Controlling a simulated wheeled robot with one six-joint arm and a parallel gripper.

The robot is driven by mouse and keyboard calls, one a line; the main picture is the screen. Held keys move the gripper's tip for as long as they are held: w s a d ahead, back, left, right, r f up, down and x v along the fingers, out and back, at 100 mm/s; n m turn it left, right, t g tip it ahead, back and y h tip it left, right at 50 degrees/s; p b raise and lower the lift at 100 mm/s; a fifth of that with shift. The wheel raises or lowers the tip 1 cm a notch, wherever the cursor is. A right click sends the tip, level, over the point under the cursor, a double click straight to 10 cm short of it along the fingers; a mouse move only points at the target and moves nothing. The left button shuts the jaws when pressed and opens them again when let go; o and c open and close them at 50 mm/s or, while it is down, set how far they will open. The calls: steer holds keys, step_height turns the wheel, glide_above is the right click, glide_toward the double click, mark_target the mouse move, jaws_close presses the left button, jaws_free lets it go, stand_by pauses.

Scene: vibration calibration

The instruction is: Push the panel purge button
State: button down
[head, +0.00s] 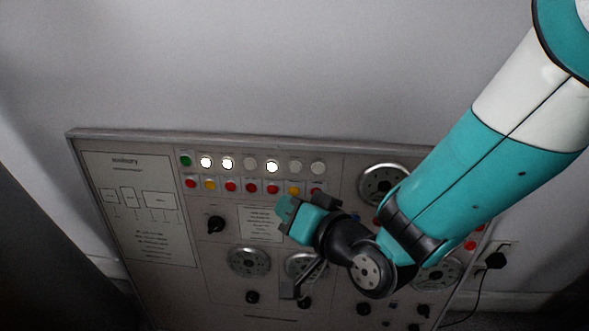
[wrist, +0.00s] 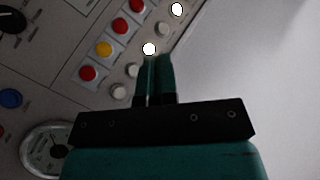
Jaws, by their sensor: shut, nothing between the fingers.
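The grey control panel (head: 205,290) stands against the wall in the head view. It has a row of red and yellow buttons (head: 231,187) under a row of round lamps (head: 227,164), three lit white and one green. The button labels are too small to read, so I cannot tell which is the purge button. My gripper (head: 285,206) is shut and empty, in front of the panel just below the button row. In the wrist view its dark teal fingers (wrist: 155,62) overlap the lamp row, beside a yellow button (wrist: 104,49) and red buttons (wrist: 88,73). Contact cannot be told.
Below are round dials (head: 249,262) and black knobs (head: 216,224). A blue button (wrist: 10,98) shows at left in the wrist view. A black plug (head: 495,260) with a cable sits in a wall socket at right. The wall above the panel is bare.

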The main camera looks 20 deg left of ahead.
steer(key=w+a+f+b, duration=0.1)
steer(key=w+b, duration=0.1)
steer(key=w, duration=0.5)
steer(key=shift+w+a+f+b, duration=0.35)
steer(key=shift+a+b, duration=0.05)
steer(key=shift+w, duration=0.1)
stand_by(1.6)
steer(key=shift+w, duration=0.3)
steer(key=shift+w+a+f+b, duration=0.15)
steer(key=shift+w+b, duration=0.15)
steer(key=shift+w, duration=0.1)
stand_by(0.6)
steer(key=shift+s, duration=0.1)
steer(key=shift+s+d+r, duration=0.2)
steer(key=shift+s, duration=0.5)
steer(key=shift+s+d+r+p, duration=0.15)
steer(key=shift+s+d+p, duration=0.1)
steer(key=shift+s, duration=0.55)
steer(key=shift+s+d+r+p, duration=0.1)
steer(key=shift+s+r+p, duration=0.15)
steer(key=shift+s, duration=0.55)
steer(key=shift+s+d+r+p, duration=0.1)
steer(key=shift+s+d+p, duration=0.15)
steer(key=shift+s, duration=0.55)
